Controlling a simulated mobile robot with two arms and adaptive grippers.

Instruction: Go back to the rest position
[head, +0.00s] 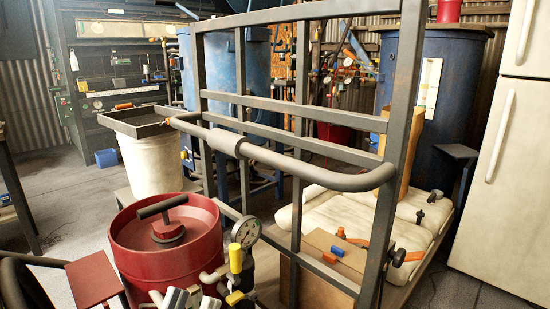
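My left gripper (192,299) shows only at the bottom edge, as small grey-and-white finger parts in front of the red blast pot (168,250). Most of it is cut off by the frame, and I cannot tell whether it is open or shut. I see nothing clearly held in it. The pot has a dark T-handle (163,206) on its lid. A pressure gauge (246,231) and a yellow-handled valve (236,259) stand at its right side. My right gripper is not in view.
A grey metal cart frame (300,105) with a long push bar (300,168) stands close in front. A white bucket (152,160) under a dark tray (133,121) is behind the pot. White sacks (340,215) and a cardboard box (315,262) lie on the cart. A fridge (515,150) stands right.

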